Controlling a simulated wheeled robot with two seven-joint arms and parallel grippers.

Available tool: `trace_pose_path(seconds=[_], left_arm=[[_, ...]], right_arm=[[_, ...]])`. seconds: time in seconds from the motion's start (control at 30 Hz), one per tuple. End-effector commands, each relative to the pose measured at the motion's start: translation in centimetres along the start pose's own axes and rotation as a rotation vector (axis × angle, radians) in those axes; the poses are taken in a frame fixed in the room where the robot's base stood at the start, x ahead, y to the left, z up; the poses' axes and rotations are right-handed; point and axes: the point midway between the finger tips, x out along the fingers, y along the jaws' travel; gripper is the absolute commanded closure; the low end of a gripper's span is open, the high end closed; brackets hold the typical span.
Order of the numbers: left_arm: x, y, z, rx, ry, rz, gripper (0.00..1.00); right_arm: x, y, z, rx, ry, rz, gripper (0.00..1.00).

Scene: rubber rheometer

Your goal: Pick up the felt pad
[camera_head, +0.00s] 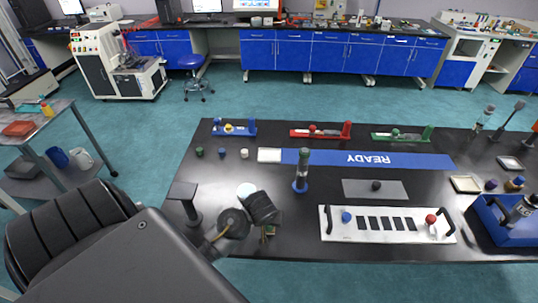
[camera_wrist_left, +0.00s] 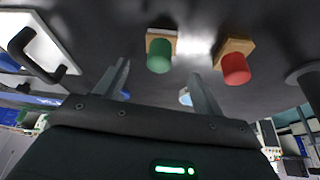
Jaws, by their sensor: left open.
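I cannot pick out the felt pad with certainty. A flat white square (camera_head: 270,155) lies by the left end of the blue READY strip. A pale round piece (camera_head: 246,190) lies beside my left gripper in the head view, partly covered by it. My left gripper (camera_wrist_left: 159,72) is open and empty over the black table, its fingers spread apart. In the left wrist view, a green cylinder (camera_wrist_left: 159,56) and a red cylinder (camera_wrist_left: 236,69) on small wooden blocks sit beyond the fingertips. In the head view my wrist hides the fingertips. My right gripper does not show.
A blue-based post (camera_head: 301,172) stands upright right of my gripper. A white panel (camera_head: 372,237) with black handles lies farther right. A dark stand (camera_head: 186,200) is at the left edge. Small caps and red, green and blue fixtures line the back.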

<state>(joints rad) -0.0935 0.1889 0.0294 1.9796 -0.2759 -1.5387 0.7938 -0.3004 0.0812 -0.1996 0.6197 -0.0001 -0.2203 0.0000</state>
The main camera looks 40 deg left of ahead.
Motion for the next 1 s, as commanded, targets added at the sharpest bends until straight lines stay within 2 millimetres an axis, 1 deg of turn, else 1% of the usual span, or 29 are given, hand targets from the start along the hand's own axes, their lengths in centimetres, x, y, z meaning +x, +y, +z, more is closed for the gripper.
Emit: trace_pose_path(seconds=[0.1, 0.27, 0.33, 0.5, 0.63, 0.73, 0.93, 0.97, 1.0], left_arm=[[1.0, 0.0, 0.0, 0.002, -0.001, -0.001, 0.31], [1.2, 0.0, 0.0, 0.001, 0.0, 0.001, 0.31], [1.7, -0.1, 0.0, 0.002, 0.0, -0.002, 0.31], [4.2, -0.2, 0.2, 0.004, -0.001, -0.004, 0.31], [5.8, 0.0, 0.3, 0.001, 0.0, -0.001, 0.31], [6.3, -0.1, 0.3, 0.001, 0.0, -0.001, 0.31], [6.3, 0.0, 0.3, 0.0, 0.001, 0.0, 0.31], [6.3, 0.0, 0.3, 0.0, 0.0, 0.0, 0.34], [6.3, 0.0, 0.3, 0.0, 0.0, 0.0, 0.39]], right_arm=[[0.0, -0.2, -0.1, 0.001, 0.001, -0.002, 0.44], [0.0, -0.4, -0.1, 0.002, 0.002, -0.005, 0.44], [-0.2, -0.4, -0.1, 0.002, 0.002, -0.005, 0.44], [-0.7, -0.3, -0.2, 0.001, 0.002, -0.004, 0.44], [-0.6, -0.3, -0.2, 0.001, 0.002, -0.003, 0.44], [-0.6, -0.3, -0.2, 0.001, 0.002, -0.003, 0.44], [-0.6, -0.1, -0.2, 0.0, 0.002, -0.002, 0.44], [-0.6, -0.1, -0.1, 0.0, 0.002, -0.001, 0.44], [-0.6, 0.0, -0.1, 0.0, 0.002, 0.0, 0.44]])
